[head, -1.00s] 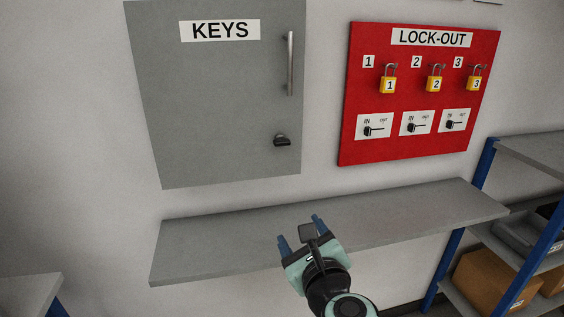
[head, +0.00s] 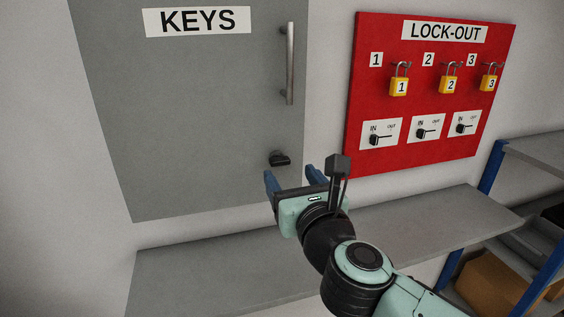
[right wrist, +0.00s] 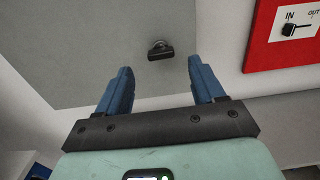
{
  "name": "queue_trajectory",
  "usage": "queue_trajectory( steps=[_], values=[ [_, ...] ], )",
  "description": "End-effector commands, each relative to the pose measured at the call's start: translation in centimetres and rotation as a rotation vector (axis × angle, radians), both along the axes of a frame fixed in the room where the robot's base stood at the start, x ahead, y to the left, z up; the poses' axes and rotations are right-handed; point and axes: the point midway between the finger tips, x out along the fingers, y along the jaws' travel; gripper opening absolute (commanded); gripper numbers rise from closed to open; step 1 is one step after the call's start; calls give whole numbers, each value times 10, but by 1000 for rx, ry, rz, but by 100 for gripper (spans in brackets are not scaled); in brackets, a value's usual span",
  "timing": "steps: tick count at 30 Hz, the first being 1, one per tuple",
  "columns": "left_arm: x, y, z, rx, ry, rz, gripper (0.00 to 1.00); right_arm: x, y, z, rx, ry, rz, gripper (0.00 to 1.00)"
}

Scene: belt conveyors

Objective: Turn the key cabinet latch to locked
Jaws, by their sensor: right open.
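The grey key cabinet (head: 190,110) hangs on the wall, its door shut, with a "KEYS" label and a vertical bar handle (head: 290,63). Its small black latch (head: 279,159) sits low on the door's right side, its knob lying roughly level. My right gripper (head: 293,178) is open and empty, just below the latch in the head view. In the right wrist view the latch (right wrist: 160,51) shows ahead, between and beyond the two blue fingers (right wrist: 157,88), with a gap and no contact. My left gripper is not in view.
A red lock-out board (head: 430,95) with several yellow padlocks and key switches hangs right of the cabinet. A grey shelf (head: 400,224) runs below both. A blue-framed rack (head: 490,175) with a cardboard box (head: 490,285) stands at the right. The wall before the cabinet is clear.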

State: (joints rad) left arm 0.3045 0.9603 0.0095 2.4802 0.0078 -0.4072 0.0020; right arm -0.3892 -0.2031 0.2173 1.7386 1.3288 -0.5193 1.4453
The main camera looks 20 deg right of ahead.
Motion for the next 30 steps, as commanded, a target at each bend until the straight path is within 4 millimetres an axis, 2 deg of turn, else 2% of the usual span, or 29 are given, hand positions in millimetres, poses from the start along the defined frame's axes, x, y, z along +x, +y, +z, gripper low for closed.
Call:
queue_trajectory(
  steps=[3,9,14,22,27,30],
  values=[
    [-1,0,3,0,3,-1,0,26,1,0,0,2,-2,68],
    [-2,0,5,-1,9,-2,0,52,2,0,-2,0,-1,68],
    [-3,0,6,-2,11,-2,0,61,2,0,-2,0,-1,68],
    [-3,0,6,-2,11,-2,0,61,2,0,-2,0,-1,68],
    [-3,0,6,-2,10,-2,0,61,2,0,-2,0,-1,13],
    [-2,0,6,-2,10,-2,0,61,2,0,-2,0,-1,12]
  ],
)
